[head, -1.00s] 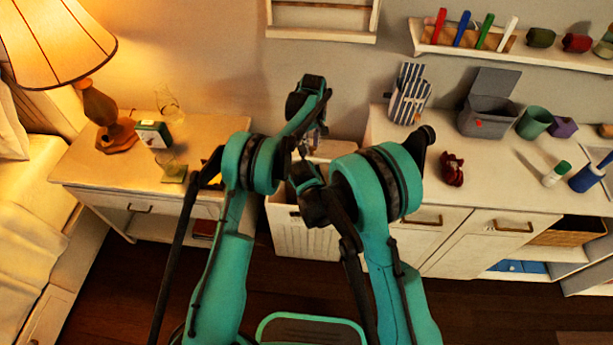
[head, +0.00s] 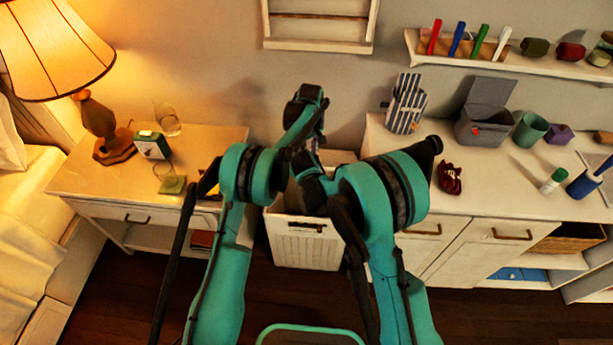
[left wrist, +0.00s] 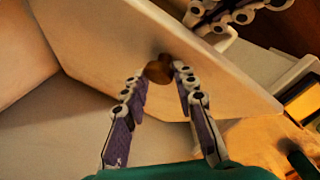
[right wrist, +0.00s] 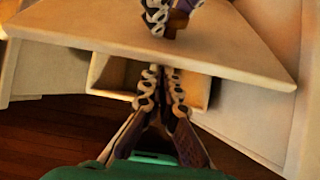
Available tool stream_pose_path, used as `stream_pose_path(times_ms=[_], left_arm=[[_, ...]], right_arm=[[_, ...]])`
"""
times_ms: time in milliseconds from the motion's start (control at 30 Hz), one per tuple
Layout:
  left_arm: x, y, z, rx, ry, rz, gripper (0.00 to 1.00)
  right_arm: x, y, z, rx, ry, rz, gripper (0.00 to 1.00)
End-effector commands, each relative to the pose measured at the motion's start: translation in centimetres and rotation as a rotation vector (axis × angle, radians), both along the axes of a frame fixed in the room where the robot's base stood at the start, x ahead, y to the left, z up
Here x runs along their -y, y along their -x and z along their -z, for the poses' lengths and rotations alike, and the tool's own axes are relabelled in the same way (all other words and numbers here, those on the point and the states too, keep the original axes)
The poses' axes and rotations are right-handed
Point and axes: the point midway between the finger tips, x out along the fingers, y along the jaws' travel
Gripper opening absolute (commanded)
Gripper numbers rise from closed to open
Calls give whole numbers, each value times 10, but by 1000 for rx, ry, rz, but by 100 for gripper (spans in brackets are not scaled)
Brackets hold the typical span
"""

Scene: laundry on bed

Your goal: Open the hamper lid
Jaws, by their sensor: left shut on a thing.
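The white slatted hamper (head: 306,247) stands on the floor between the nightstand and the cabinet, its top partly hidden by my arms. Its pale lid (left wrist: 110,50) is raised and tilted, with a gap over the hamper's opening in the right wrist view. My left gripper (left wrist: 163,72) is shut on the lid's round brown knob (left wrist: 158,70). My right gripper (right wrist: 161,72) has its fingertips together below the lid (right wrist: 230,55), in front of the opening; nothing shows between them.
The nightstand (head: 100,185) with a lamp (head: 97,125) is on the left. The white cabinet (head: 480,190) on the right carries a striped bag (head: 405,104), a grey box (head: 482,127) and cups. Dark floor shows in front.

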Motion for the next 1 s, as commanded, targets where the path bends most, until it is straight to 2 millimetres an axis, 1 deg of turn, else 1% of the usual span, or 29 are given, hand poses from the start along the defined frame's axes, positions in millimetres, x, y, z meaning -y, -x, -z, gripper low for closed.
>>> stream_pose_path(times_ms=[33, 267, 300, 367, 1000], left_arm=[[8, 1, 6, 2, 11, 7, 0], [8, 2, 8, -4, 10, 7, 0], [8, 2, 8, -4, 10, 7, 35], [8, 3, 8, -6, 10, 7, 49], [8, 3, 3, -6, 9, 7, 49]], right_arm=[[1, -9, -8, 21, 0, -2, 0], [2, -11, -10, 25, 3, -1, 0], [2, -11, -10, 25, 3, -1, 0], [3, -12, -10, 24, 4, 0, 0], [2, -11, -9, 24, 1, 0, 0]])
